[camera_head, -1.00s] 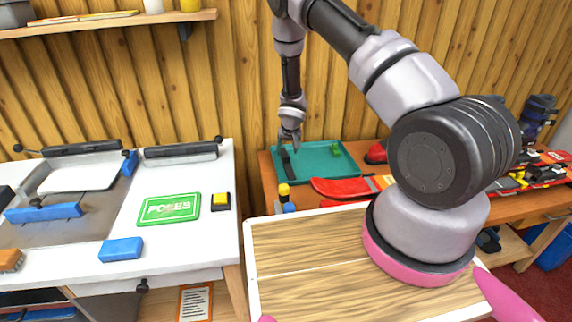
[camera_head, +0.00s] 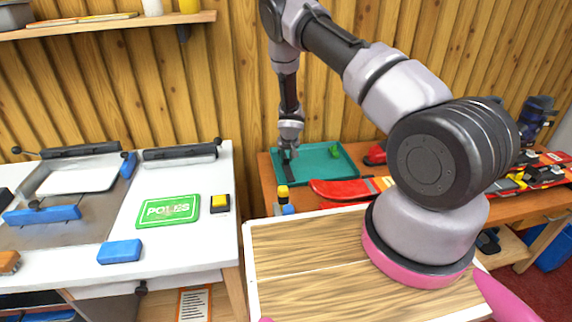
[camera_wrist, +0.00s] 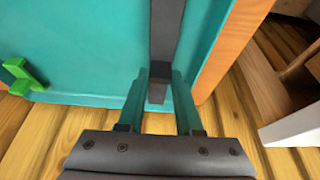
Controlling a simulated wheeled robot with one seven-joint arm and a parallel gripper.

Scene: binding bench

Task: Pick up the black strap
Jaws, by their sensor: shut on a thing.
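The black strap (camera_wrist: 167,40) is a long dark strip on the teal tray (camera_wrist: 75,45) in the wrist view. Its near end lies between the two fingers of my gripper (camera_wrist: 164,100), which is shut on it. In the head view my gripper (camera_head: 288,153) is low at the left end of the teal tray (camera_head: 322,172). I cannot tell whether the strap is lifted off the tray.
A green piece (camera_head: 335,151) lies in the tray and shows in the wrist view (camera_wrist: 20,76). A yellow-topped bottle (camera_head: 283,192) stands in front of the tray. A red ski (camera_head: 345,190) lies to the right. The wooden wall is close behind.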

